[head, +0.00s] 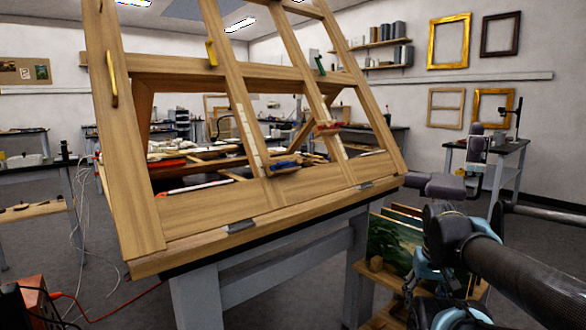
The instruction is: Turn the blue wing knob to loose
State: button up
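A small blue piece (286,165) sits low on the slanted wooden easel frame (300,195), at the foot of an upright slat with pale marks. It is the only blue fitting I see on the frame; its wing shape and the way it is turned are too small to tell. My gripper (440,305) hangs at the lower right, in front of and to the right of the frame, well apart from the blue piece. Its fingertips are partly cut off by the bottom edge, so its opening is unclear.
Other fittings on the frame are yellow (211,53), green (320,66) and red (327,128). A low shelf with paintings (395,240) stands behind my gripper. Red cable and an orange box (38,300) lie at lower left. Workbenches stand behind.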

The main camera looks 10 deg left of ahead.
aim_at(280, 165)
jog(key=z, duration=0.95)
jog(key=k, duration=1.1)
jog(key=u, duration=0.95)
